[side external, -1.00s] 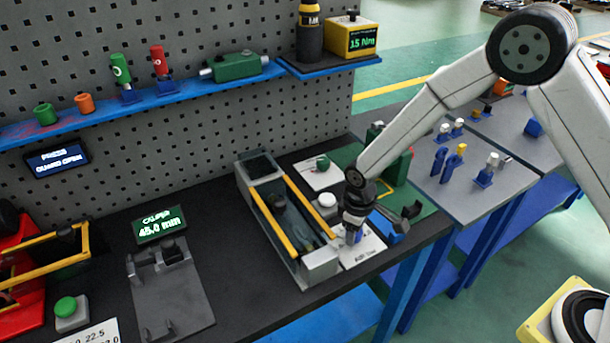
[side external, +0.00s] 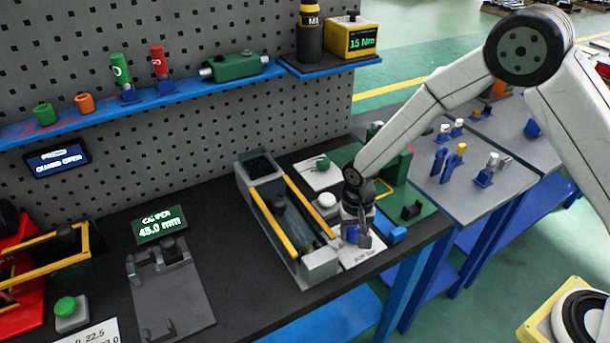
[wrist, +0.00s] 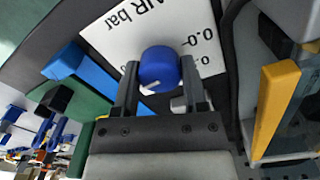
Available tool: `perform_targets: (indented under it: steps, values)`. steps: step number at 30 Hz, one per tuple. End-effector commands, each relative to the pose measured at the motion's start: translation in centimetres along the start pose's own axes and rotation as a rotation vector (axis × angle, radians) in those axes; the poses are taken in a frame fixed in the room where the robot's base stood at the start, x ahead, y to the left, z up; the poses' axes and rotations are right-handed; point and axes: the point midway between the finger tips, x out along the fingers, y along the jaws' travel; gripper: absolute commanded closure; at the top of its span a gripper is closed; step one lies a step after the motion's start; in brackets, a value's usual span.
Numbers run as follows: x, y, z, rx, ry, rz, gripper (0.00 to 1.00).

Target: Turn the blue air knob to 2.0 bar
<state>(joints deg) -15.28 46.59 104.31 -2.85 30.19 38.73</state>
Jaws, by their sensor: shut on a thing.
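The blue air knob (wrist: 159,68) sits on a white plate (wrist: 112,38) with the word AIR bar and scale marks reading 0.0 in part. A white pointer line shows on the knob, at its lower side in the wrist view. My gripper (wrist: 160,85) is shut on the knob, one finger at each side. In the side external view my gripper (side external: 356,238) is low over the plate (side external: 362,250), and the blue knob (side external: 352,233) shows partly between the fingers. The rest of the scale is hidden.
A grey fixture with yellow rails (side external: 272,215) stands close left of my gripper. A blue block (side external: 391,234) lies close to the right. A white round button (side external: 326,200) is behind. The bench edge is just in front.

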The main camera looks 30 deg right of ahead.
Motion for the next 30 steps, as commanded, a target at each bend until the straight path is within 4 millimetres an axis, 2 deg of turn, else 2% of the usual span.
perform_targets:
  steps: [9,22,23,24,26,30]
  values:
    - [0.11,-0.02,0.0,0.111,-0.003,-0.001,1.0]
    - [0.11,0.0,0.0,0.124,-0.004,0.0,1.0]
    - [0.11,0.0,0.0,0.124,-0.004,0.0,0.39]
    - [0.11,0.0,0.0,0.124,-0.004,0.0,0.26]
    - [0.09,0.0,0.0,0.123,-0.004,0.0,0.1]
    - [0.05,0.0,-0.01,0.122,-0.004,0.0,0.1]
